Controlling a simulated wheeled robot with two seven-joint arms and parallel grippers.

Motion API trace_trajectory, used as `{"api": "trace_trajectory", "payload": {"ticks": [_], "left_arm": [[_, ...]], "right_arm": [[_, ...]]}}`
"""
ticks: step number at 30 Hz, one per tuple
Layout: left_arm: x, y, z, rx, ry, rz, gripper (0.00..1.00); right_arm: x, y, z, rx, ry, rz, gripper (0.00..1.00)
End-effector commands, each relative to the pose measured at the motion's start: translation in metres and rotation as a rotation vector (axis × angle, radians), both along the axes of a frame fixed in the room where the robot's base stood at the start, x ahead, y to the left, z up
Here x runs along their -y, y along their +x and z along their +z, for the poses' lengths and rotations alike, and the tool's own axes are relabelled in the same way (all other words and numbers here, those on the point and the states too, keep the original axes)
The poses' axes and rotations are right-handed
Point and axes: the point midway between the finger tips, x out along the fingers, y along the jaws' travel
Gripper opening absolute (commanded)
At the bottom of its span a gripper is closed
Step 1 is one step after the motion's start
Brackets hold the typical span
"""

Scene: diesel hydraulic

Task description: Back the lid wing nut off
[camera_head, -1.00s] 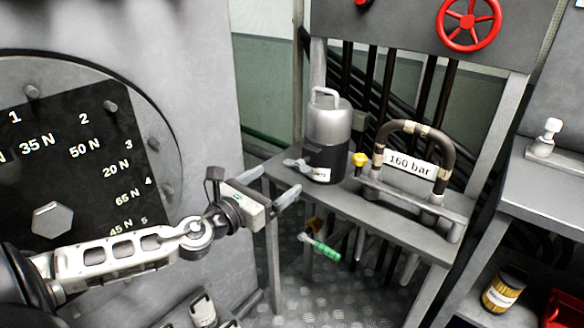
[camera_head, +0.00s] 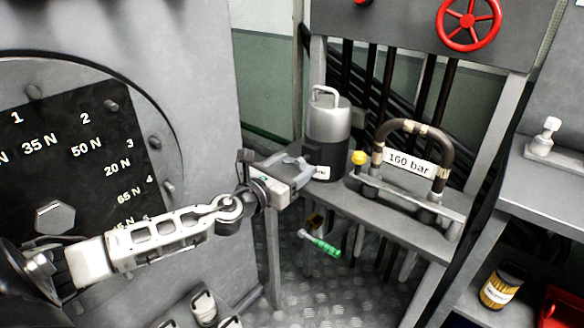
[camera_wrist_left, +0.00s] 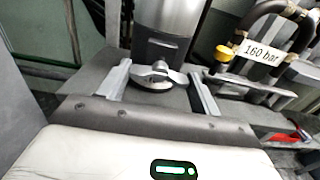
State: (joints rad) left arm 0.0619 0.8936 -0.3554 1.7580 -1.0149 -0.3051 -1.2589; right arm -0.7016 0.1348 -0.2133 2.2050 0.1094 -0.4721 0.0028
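The canister (camera_head: 327,122), silver above and dark below with a handle on top, stands upright on the grey bench. It also shows in the left wrist view (camera_wrist_left: 168,22). The metal wing nut (camera_wrist_left: 158,74) sits low in front of the canister on a round base. My left gripper (camera_head: 297,168) is open in front of the canister. In the left wrist view its two fingers (camera_wrist_left: 161,84) stand on either side of the wing nut, with visible gaps. In the head view the gripper largely hides the wing nut. My right gripper is not in view.
A dark curved hose marked 160 bar (camera_head: 410,162) and a yellow knob (camera_head: 359,158) stand right of the canister. A green-handled tool (camera_head: 327,248) hangs below the bench edge. A red handwheel (camera_head: 468,22) is above.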

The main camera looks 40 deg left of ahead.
Motion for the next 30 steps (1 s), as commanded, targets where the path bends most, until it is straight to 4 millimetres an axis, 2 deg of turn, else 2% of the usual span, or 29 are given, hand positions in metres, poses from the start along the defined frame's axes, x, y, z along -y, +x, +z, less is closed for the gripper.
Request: {"api": "trace_trajectory", "payload": {"ticks": [14,20,30], "left_arm": [[0.0004,-0.0003,0.0,-0.005,-0.063,-0.002,0.41],[0.0005,-0.0002,0.0002,-0.014,-0.194,-0.002,0.41],[0.0002,-0.0002,0.0011,-0.039,-0.51,-0.001,0.41]], "right_arm": [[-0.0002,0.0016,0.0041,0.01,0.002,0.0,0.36],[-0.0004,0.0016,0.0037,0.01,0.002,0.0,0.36],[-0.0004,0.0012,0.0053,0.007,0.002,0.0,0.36]]}}
